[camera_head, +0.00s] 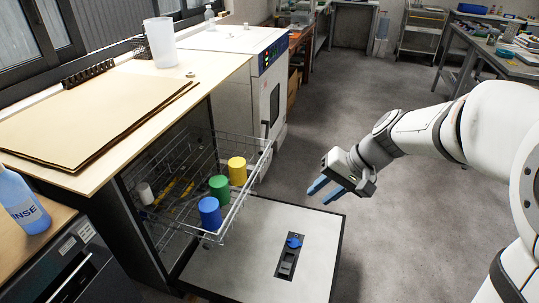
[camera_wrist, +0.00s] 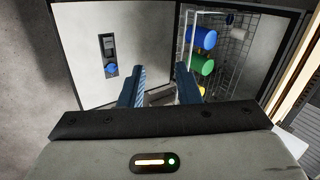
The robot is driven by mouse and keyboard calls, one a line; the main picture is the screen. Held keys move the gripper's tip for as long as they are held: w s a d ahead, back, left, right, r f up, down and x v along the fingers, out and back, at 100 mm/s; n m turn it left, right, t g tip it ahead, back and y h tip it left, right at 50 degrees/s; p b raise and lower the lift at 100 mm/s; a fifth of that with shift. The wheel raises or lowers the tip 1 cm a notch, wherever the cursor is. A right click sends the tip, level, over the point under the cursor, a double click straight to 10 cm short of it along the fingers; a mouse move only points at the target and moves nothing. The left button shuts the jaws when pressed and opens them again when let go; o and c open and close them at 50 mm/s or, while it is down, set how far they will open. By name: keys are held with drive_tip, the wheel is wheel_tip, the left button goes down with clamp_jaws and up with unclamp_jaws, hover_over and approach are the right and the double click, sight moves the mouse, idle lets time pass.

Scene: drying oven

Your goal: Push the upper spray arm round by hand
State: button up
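The upper spray arm cannot be made out in either view; the pulled-out wire rack (camera_head: 232,212) and the worktop cover much of the washer's inside. The rack holds a blue cup (camera_head: 210,213), a green cup (camera_head: 219,188) and a yellow cup (camera_head: 237,171). The wrist view also shows the blue cup (camera_wrist: 203,38), green cup (camera_wrist: 202,64) and rack (camera_wrist: 240,48). My gripper (camera_head: 325,190) is to the right of the rack, above and beyond the lowered door's right edge, touching nothing. Its blue fingers stand apart and empty in the wrist view (camera_wrist: 159,88).
The open door (camera_head: 240,238) lies flat before the washer, with a blue-capped dispenser (camera_head: 290,255) in it. A worktop (camera_head: 215,68) with brown boards (camera_head: 85,115) overhangs the washer. A white oven (camera_head: 240,90) stands behind. The grey floor on the right is clear.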

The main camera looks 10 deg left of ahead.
drive_tip(key=w+a+f+m+t+y+b, duration=0.1)
drive_tip(key=w+a+f+y+b, duration=0.95)
drive_tip(key=w+a+f, duration=1.15)
drive_tip(key=shift+m+h, duration=0.3)
drive_tip(key=shift+h, duration=0.35)
drive_tip(key=a+f+b, duration=0.1)
drive_tip(key=a, duration=0.1)
drive_tip(key=a+b, duration=0.1)
drive_tip(key=a, duration=0.1)
drive_tip(key=a+f, duration=0.1)
drive_tip(key=a, duration=0.1)
drive_tip(key=shift+a+f+b, duration=0.15)
drive_tip(key=shift+f+b, duration=0.15)
drive_tip(key=shift+b, duration=0.1)
drive_tip(key=shift+c, duration=0.4)
clamp_jaws()
drive_tip(key=shift+s, duration=0.1)
